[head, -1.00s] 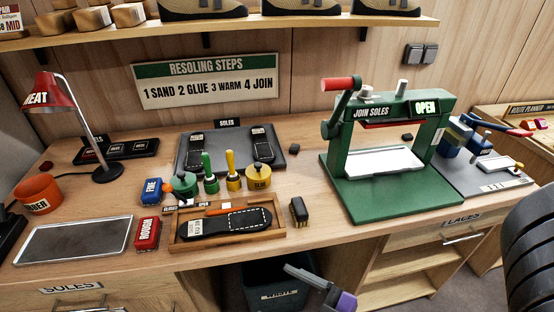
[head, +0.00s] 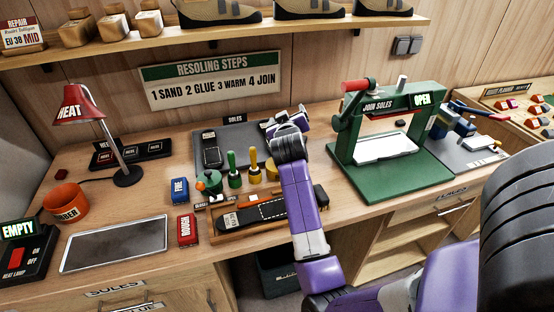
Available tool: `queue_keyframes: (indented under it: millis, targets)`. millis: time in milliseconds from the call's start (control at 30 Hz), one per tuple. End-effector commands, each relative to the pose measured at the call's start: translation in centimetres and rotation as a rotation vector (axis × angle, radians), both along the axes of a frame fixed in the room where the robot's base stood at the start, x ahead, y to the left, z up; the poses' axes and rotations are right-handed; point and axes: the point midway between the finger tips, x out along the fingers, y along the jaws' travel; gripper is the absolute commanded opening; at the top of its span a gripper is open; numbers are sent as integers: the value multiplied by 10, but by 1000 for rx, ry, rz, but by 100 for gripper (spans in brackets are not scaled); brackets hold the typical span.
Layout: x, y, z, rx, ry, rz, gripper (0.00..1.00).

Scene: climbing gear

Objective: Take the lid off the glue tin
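The yellow glue tin (head: 271,172) stands on the bench in the head view, just behind the wooden tray. My arm crosses in front of its right side, and its lid and label are mostly hidden. My gripper (head: 285,120) is beyond the tin, over the right part of the dark soles mat (head: 237,134). The fingers point away from the camera and I cannot tell whether they are open or shut.
Yellow (head: 254,165) and green (head: 233,170) handled tools and a green pot (head: 209,183) stand left of the tin. A tray (head: 222,233) holds a black sole in front. The green press (head: 400,190) is at right; a lamp (head: 80,104) is at left.

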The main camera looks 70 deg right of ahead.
Motion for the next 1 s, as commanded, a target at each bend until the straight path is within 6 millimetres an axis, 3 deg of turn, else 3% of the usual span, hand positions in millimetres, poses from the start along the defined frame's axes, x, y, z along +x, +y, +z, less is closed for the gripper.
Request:
queue_keyframes:
  millis: [33, 100, 267, 467, 700, 867, 1000]
  targets:
    - [-6, -17, -1, 73, 21, -67, 81]
    - [-18, -32, -14, 189, 65, -153, 81]
    - [-33, -35, -40, 499, 146, -297, 81]
    - [-24, 7, -50, 916, 220, -353, 81]
    - [1, 62, -31, 1241, 277, -311, 81]
    - [6, 76, -28, 1311, 294, -294, 81]
    - [6, 77, -41, 1316, 296, -293, 81]
